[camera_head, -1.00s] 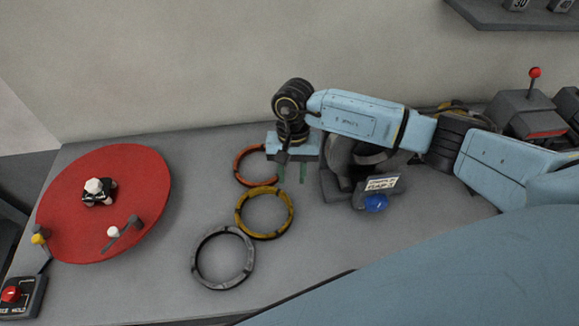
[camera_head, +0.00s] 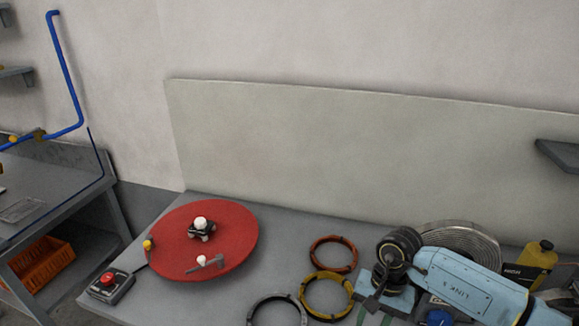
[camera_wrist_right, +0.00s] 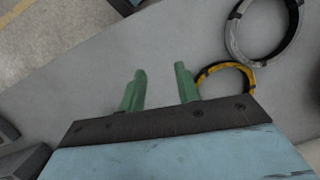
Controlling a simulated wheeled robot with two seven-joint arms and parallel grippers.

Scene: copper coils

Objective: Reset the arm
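My right arm comes in from the right in the head view. Its gripper (camera_head: 372,312) is low at the bottom edge, to the right of the yellow coil. In the right wrist view the two green fingers (camera_wrist_right: 160,88) stand apart with nothing between them. A copper-orange coil (camera_head: 334,267), a yellow coil (camera_head: 327,320) and a grey coil (camera_head: 252,316) lie on the table. The yellow coil (camera_wrist_right: 252,72) and the grey coil (camera_wrist_right: 293,48) also show in the right wrist view, apart from the fingers. My left gripper is in no view.
A red round turntable (camera_head: 240,222) with white-topped fittings is on the left of the table (camera_head: 290,262). A control box with a red button (camera_head: 110,287) stands by it.

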